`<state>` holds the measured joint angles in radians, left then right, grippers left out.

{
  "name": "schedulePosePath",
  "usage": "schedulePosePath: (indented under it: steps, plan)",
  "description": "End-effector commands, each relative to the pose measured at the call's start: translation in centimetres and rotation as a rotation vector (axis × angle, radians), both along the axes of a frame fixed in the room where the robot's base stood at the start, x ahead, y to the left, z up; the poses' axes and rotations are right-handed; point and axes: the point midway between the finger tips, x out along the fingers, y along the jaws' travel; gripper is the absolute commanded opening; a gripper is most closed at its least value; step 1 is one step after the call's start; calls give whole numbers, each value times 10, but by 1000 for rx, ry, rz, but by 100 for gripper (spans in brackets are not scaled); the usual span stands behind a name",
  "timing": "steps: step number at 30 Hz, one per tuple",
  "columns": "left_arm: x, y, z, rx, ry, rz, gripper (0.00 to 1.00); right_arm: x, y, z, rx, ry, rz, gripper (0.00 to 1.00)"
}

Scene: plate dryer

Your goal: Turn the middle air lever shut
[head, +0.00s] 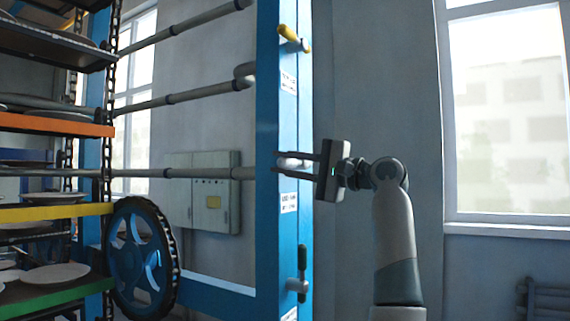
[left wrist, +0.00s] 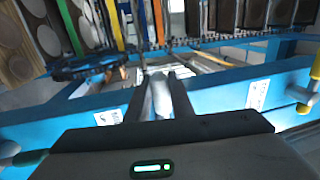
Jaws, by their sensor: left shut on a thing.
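My left gripper (head: 279,163) is at the blue post (head: 268,110) in the head view, its two fingers pointing left. It is shut on the middle air lever (head: 290,162), a pale grey rounded handle mostly covered by the fingers. In the left wrist view the middle lever (left wrist: 160,97) lies between the two dark fingers (left wrist: 158,90). The upper lever (head: 288,33) has a yellow handle and sits higher on the post. The lower lever (head: 303,257) has a dark handle that stands upright. My right gripper is in neither view.
Racks with coloured edges and plates (head: 52,197) stand at the left, with a blue chain wheel (head: 140,258) beside them. Grey pipes (head: 190,173) run to the post. A grey wall box (head: 224,205) is behind. A window (head: 505,110) and a radiator (head: 545,299) are at right.

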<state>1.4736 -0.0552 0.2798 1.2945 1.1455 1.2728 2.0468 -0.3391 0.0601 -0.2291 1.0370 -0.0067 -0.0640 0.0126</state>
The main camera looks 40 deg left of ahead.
Motion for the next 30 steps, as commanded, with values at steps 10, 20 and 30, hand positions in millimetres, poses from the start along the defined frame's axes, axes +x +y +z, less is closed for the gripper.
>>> schedulePosePath:
  steps: [10,20,30]
  plan:
    - [0,0,-2,-2,-3,1,39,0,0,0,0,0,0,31]
    - [0,0,-1,-2,0,0,39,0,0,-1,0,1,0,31]
    - [6,-25,-6,-1,-1,-2,39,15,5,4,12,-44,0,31]
